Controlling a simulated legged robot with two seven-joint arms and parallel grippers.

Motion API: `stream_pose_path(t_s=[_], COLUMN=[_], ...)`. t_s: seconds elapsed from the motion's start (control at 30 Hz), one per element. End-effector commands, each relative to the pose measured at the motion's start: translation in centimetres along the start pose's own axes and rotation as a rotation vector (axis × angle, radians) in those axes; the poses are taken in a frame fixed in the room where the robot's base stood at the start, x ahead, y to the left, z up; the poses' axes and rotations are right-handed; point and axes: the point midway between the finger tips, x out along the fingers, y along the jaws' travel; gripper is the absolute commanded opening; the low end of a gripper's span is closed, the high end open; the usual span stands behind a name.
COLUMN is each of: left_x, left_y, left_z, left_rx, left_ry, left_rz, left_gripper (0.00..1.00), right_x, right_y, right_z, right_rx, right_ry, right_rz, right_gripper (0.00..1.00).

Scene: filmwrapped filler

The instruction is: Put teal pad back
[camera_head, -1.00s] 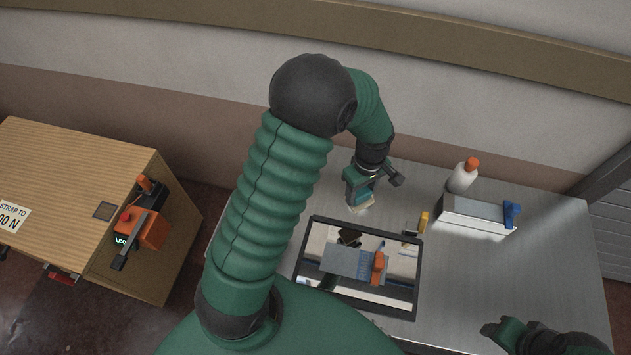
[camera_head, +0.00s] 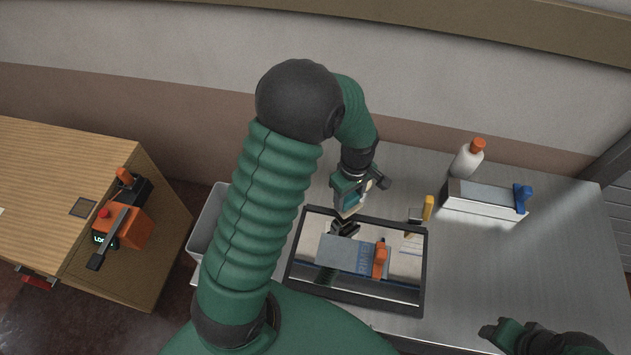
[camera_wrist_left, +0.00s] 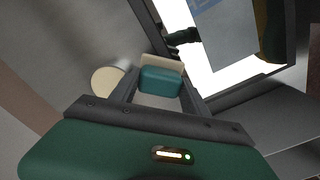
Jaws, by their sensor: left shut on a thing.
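The teal pad (camera_wrist_left: 160,80) is a small teal block with a cream layer along one side. In the left wrist view it sits between the fingers of my left gripper (camera_wrist_left: 160,88), which is shut on it. In the head view my left gripper (camera_head: 347,208) is above the bench, by the back edge of a black-framed panel (camera_head: 424,262). The pad is small and mostly hidden there. My right gripper (camera_head: 488,330) is at the lower right, dark and small, and I cannot tell whether it is open. A cream disc (camera_wrist_left: 107,80) shows left of the pad in the wrist view.
A white bottle with an orange cap (camera_head: 467,160) stands behind a white box (camera_head: 485,203) with a blue clip (camera_head: 523,197). A yellow item (camera_head: 428,207) is nearby. A grey bin (camera_head: 208,225) stands left of the metal bench (camera_head: 560,230). The bench's right side is clear.

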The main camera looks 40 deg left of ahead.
Motion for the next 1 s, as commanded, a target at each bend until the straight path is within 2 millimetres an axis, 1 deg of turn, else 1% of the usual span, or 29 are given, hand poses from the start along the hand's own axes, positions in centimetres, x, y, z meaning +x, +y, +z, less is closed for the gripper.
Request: stream_pose_path(t_s=[0.1, 0.2, 0.27, 0.33, 0.37, 0.47, 1.0], left_x=[-0.3, -0.5, -0.6, -0.6, -0.6, -0.4, 0.6], left_y=[-3.8, -7.1, -8.6, -9.3, -9.3, -8.3, -1.5], left_z=[-1.3, -2.2, -2.5, -2.8, -3.1, -4.5, -13.7], left_rx=[-0.122, -0.24, -0.296, -0.335, -0.343, -0.348, -0.342], left_ry=[0.003, 0.003, 0.002, 0.002, 0.002, 0.002, 0.002], left_rz=[-0.005, -0.003, -0.001, 0.0, 0.0, 0.0, 0.0], left_gripper=[0.16, 0.16, 0.16, 0.16, 0.16, 0.16, 0.16], right_x=[0.1, 0.2, 0.2, 0.2, 0.2, 0.1, -1.0], right_y=[0.0, 0.0, 0.0, 0.0, 0.0, 0.0, 0.0], right_z=[0.0, 0.0, 0.0, 0.0, 0.0, 0.0, -0.2], right_rx=[0.0, 0.001, 0.001, 0.0, 0.0, 0.0, 0.0], right_ry=[0.0, 0.0, 0.0, 0.0, 0.0, 0.0, 0.0], right_rz=[0.0, 0.0, 0.0, 0.0, 0.0, 0.0, 0.0], right_gripper=[0.52, 0.52, 0.52, 0.52, 0.52, 0.52, 0.52])
